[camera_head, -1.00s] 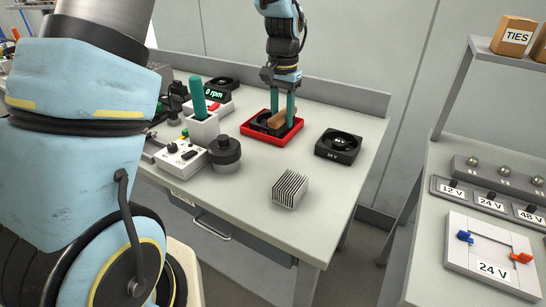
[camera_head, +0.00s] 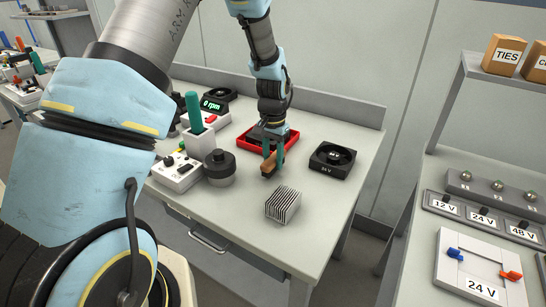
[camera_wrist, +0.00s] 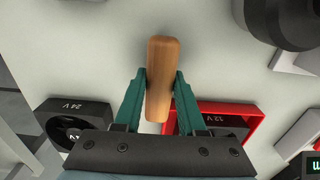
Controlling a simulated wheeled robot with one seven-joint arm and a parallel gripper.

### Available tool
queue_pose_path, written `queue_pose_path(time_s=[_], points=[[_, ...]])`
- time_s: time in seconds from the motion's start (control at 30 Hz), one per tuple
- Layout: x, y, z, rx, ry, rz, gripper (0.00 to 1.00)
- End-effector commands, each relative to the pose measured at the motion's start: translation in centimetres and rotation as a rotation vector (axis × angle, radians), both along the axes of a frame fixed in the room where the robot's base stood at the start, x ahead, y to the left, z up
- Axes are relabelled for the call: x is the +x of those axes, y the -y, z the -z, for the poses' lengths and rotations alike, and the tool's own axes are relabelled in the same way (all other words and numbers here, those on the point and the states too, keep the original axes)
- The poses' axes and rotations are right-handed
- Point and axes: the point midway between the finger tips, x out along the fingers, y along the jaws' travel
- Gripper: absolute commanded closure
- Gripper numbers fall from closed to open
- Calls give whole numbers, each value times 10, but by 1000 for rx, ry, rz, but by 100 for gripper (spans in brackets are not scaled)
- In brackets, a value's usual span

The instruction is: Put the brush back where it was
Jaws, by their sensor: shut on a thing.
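My gripper (camera_head: 273,161) has green fingers and is shut on the brush (camera_head: 267,168), a tan wooden piece. They are in front of the red tray, over the bare table towards the heatsink. In the wrist view the brush (camera_wrist: 162,70) lies lengthwise between the green fingertips (camera_wrist: 161,78); its bristles are hidden. I cannot tell whether it touches the table. The red tray (camera_head: 246,147) is partly hidden behind my gripper. In the wrist view the tray (camera_wrist: 252,112) holds a black fan (camera_wrist: 225,124) marked 12 V.
A black 24 V fan (camera_head: 332,160) stands right of the tray. A finned heatsink (camera_head: 283,204) is nearer the front. To the left are a dark round knob-like part (camera_head: 220,168), a white control box (camera_head: 176,172) and a white holder (camera_head: 202,144) with a green-handled tool.

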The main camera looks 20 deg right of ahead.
Motion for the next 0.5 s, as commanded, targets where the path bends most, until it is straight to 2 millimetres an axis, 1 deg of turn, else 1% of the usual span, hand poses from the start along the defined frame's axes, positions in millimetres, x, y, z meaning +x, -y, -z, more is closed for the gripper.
queue_pose_path(time_s=[0.17, 0.3, 0.33, 0.5], points=[[0, 0, 0, -1, 1, 0, 100], [0, 0, 5, 0, 0, 0, 100], [0, 0, 4, 0, 0, 0, 58], [0, 0, 3, 0, 0, 0, 39]])
